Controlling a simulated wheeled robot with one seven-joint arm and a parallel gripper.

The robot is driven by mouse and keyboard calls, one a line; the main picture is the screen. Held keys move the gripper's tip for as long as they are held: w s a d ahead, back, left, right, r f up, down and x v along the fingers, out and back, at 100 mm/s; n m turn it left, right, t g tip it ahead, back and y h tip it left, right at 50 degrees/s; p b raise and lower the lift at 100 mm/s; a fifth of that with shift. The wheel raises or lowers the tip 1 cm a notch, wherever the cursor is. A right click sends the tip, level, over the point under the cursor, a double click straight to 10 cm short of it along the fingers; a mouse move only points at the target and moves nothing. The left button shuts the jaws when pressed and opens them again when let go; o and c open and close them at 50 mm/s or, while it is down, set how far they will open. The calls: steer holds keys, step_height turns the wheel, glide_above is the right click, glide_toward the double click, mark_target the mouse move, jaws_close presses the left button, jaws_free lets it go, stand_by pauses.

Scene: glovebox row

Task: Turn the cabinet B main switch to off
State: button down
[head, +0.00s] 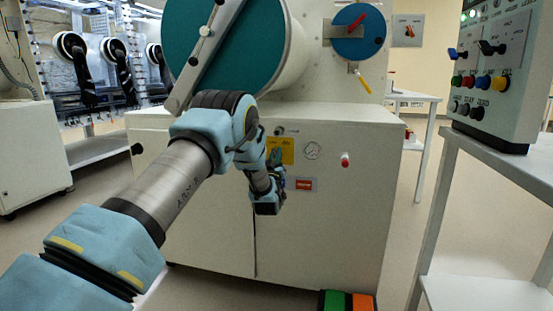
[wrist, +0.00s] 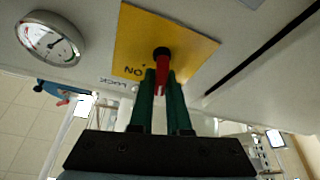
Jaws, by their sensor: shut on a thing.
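The main switch is a red handle (wrist: 162,72) on a dark hub, set on a yellow plate (wrist: 190,40) on the white cabinet front. The word ON shows upside down on the plate beside the handle in the wrist view. An OFF mark is not visible. My gripper (wrist: 163,84) is shut on the red handle, with one green finger on each side of it. In the head view my gripper (head: 276,156) is at the yellow plate (head: 288,145), and the arm and fingers hide the handle there. Any cabinet letter is unreadable.
A round gauge (head: 312,151) is right of the plate. A red knob (head: 345,160) sticks out farther right, and a red label (head: 304,184) is below. A control box (head: 500,70) stands on a table at right.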

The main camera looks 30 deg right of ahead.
steer(key=shift+a+f+n+t+y+b, duration=0.1)
steer(key=shift+n+t+y+b, duration=0.4)
steer(key=shift+n, duration=1.3)
steer(key=shift+w+y, duration=0.1)
steer(key=shift+y, duration=0.3)
steer(key=c, duration=0.9)
jaws_free()
steer(key=v, duration=1)
steer(key=shift+s+a, duration=0.25)
steer(key=shift+s, duration=0.1)
